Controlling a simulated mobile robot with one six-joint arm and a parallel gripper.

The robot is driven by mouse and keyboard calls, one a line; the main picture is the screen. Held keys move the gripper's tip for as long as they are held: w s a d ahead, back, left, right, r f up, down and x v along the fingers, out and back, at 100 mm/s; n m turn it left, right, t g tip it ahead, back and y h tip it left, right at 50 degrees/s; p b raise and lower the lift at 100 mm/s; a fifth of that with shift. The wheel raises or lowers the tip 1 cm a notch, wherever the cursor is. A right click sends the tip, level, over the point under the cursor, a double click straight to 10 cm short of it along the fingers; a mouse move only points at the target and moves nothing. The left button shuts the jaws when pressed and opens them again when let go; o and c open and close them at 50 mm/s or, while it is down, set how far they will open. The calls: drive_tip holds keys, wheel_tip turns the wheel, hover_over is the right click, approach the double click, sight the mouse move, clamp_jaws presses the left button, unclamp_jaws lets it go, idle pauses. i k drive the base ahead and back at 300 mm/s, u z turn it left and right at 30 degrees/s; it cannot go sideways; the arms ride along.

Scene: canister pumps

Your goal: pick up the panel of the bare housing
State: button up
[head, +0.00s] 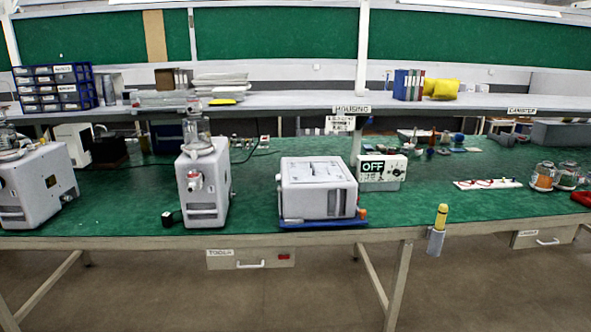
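A light grey box-shaped housing (290,200) with no canister on it sits on a blue mat (300,224) near the bench's front edge, below a HOUSING sign (352,109). Its front shows a slatted grey face (334,204). Its top (314,170) is pale with several marks or flat pieces. I cannot tell which part of it is the panel, or whether that is loose. My gripper is not in view.
An upright pump (205,190) with a clear canister stands left of the housing, another pump (35,185) at far left. A control box (382,172) reading OFF is close behind right. A yellow-topped tool (440,218) sits in a holder at the front edge. Green bench is clear between.

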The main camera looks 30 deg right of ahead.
sight(308, 172)
drive_tip(key=u, duration=0.35)
drive_tip(key=i, duration=0.9)
drive_tip(key=u, duration=0.1)
